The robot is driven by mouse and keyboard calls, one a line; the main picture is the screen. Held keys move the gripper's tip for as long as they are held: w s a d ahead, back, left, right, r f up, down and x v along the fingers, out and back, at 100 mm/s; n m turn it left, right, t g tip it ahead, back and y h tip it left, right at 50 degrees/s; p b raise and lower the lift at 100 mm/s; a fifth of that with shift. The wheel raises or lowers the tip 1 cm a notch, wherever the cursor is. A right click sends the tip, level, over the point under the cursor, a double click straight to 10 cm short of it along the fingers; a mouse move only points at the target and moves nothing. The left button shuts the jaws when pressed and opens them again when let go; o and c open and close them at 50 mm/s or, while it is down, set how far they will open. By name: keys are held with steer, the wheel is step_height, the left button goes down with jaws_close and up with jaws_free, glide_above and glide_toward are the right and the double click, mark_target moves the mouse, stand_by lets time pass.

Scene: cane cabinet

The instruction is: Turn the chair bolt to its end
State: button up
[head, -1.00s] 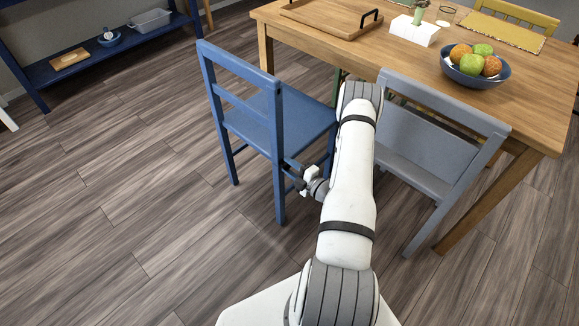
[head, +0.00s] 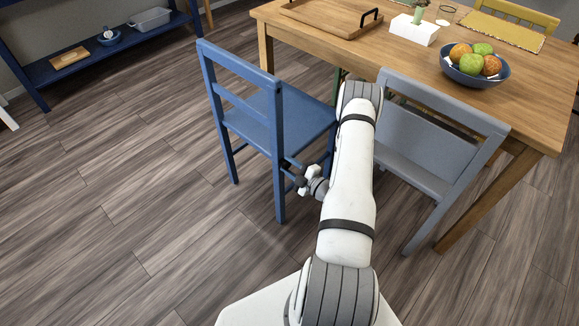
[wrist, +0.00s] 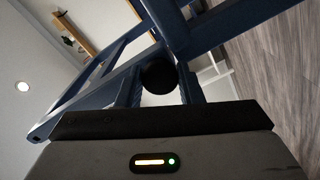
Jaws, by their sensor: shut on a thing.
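The blue chair (head: 262,120) stands upright at the left of the table, and its near leg rises beside my gripper (head: 290,170). The chair's blue frame also fills the top of the wrist view (wrist: 200,35). A dark round bolt head (wrist: 158,77) shows between my two fingers in the wrist view. My gripper (wrist: 159,88) is shut on this bolt, close to the chair's leg and seat edge. In the head view the bolt is too small and hidden by the fingers to make out.
A grey chair (head: 425,150) stands right of my arm at the wooden table (head: 350,40). A blue bowl of fruit (head: 475,75) and a tray (head: 320,12) are on the table. A dark blue shelf (head: 95,50) stands at the far left. The floor left of the blue chair is clear.

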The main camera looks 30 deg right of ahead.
steer(key=o, duration=1)
steer(key=shift+c, duration=0.2)
steer(key=v, duration=0.8)
steer(key=shift+p, duration=0.45)
